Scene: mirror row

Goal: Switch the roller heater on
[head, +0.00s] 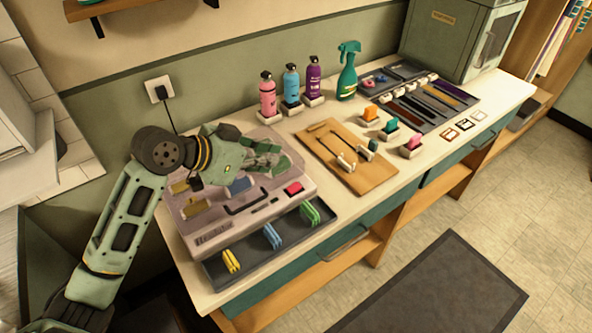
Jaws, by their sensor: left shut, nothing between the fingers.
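The roller heater looks to be the wide pinkish-grey case (215,225) at the near left of the counter, with a dark curved handle and coloured blocks on its top. I cannot tell which way the switch is set. My left gripper (280,163) is shut and empty over the back right part of the case. Its fingertips point right, a little behind the red switch and apart from it in the picture. The gripper and arm hide part of the case's back. My right gripper is not in view.
A dark tray (262,262) with coloured combs lies in front of the case. A wooden board (375,182) with tools is to its right. Three bottles (291,84) and a green spray bottle (347,75) stand behind. A plug (161,92) is in the wall socket.

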